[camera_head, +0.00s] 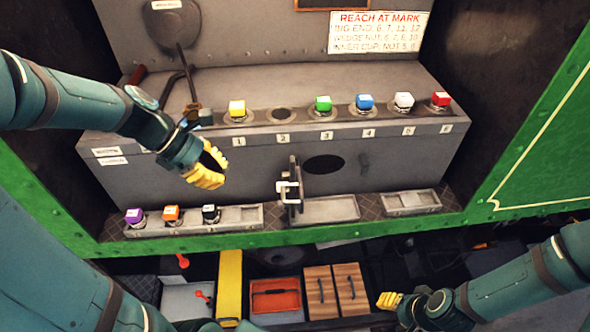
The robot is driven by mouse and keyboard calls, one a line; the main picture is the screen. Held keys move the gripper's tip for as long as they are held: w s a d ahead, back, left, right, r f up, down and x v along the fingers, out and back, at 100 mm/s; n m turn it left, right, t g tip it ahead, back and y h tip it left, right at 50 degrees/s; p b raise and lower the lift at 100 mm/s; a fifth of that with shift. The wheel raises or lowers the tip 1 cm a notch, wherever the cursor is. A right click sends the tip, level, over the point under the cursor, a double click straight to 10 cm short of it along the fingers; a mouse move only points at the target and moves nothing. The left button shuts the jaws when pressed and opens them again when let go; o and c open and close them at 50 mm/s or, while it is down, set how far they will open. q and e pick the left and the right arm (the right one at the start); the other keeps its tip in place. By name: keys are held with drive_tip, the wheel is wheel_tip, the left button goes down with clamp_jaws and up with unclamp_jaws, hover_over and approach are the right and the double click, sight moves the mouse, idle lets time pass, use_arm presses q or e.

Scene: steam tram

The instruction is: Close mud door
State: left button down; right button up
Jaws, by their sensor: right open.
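A small dark door with a pale handle, which looks like the mud door (294,203), stands edge-on in front of the grey box, swung out. The dark oval opening (323,163) to its right in the box front is uncovered. My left gripper (207,172) is in front of the box, left of the door and apart from it. Its yellow fingers point down and right, and I cannot tell whether they are open or shut. My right gripper (390,300) is open and low at the right, below the green ledge, far from the door.
Coloured-top pieces stand along the numbered shelf (360,138); the second place is empty. Purple, orange and black-topped pieces stand in a tray (240,215) at lower left. Two more trays (331,209) (411,201) lie right of the door. A green ledge (340,234) runs below.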

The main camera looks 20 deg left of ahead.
use_arm(q)
drive_tip(key=w+d+f+b, duration=0.2)
drive_tip(key=w+d+f, duration=0.2)
drive_tip(key=d, duration=0.5)
drive_tip(key=shift+w+f, duration=0.35)
drive_tip(key=shift+f, duration=0.95)
use_arm(e)
drive_tip(key=shift+s+d+f, duration=0.1)
drive_tip(key=shift+f, duration=1.1)
use_arm(q)
drive_tip(key=shift+d+n, duration=0.25)
drive_tip(key=shift+n, duration=0.05)
use_arm(e)
drive_tip(key=shift+r, duration=0.2)
use_arm(q)
drive_tip(key=shift+d, duration=0.25)
use_arm(e)
drive_tip(key=shift+w+d, duration=0.15)
drive_tip(key=shift+w, duration=0.15)
use_arm(q)
drive_tip(key=shift+t, duration=0.3)
